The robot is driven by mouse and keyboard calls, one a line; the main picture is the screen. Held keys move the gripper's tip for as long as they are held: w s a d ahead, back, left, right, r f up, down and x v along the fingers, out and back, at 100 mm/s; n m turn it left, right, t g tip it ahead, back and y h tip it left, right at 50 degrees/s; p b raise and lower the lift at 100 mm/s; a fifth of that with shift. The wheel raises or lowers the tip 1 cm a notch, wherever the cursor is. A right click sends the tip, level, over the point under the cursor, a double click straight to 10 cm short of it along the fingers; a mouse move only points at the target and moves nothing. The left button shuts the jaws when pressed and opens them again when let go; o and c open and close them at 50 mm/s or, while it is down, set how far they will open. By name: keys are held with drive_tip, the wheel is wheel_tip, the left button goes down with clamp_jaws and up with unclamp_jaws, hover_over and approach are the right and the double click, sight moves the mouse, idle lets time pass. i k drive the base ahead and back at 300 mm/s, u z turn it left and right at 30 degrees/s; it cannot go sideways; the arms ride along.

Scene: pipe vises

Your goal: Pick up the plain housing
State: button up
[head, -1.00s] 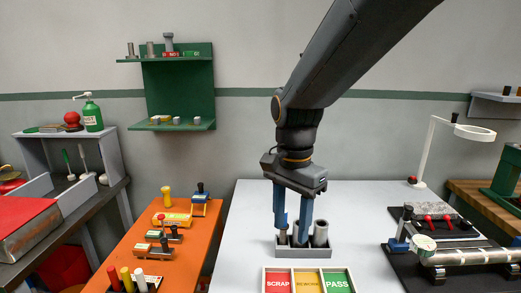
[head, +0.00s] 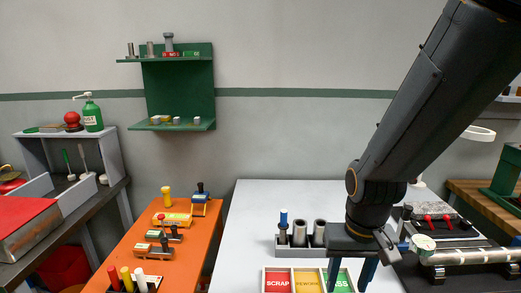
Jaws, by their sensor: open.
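Grey cylindrical housings stand upright in a small grey tray (head: 305,253) on the white table. One is the middle cylinder (head: 299,234) and one the right cylinder (head: 319,234); both look plain with dark open tops. At the tray's left end stands a dark, slim piece with a blue top (head: 283,218). I cannot tell which cylinder is the plain housing. My gripper (head: 350,278) is open, pointing down, to the right of and nearer than the tray, by the green PASS section. I see nothing between its fingers; their tips are near the lower picture edge.
A sorting tray (head: 308,270) with SCRAP, REWORK and PASS sections lies in front of the grey tray. A vise with a metal pipe (head: 465,257) stands at right on a black mat. An orange table (head: 150,235) with stamps is at left. The white table's back is clear.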

sight(299, 236)
drive_tip(key=z, duration=1.8)
drive_tip(key=k, duration=0.95)
drive_tip(key=u, duration=0.9)
drive_tip(key=i, duration=1)
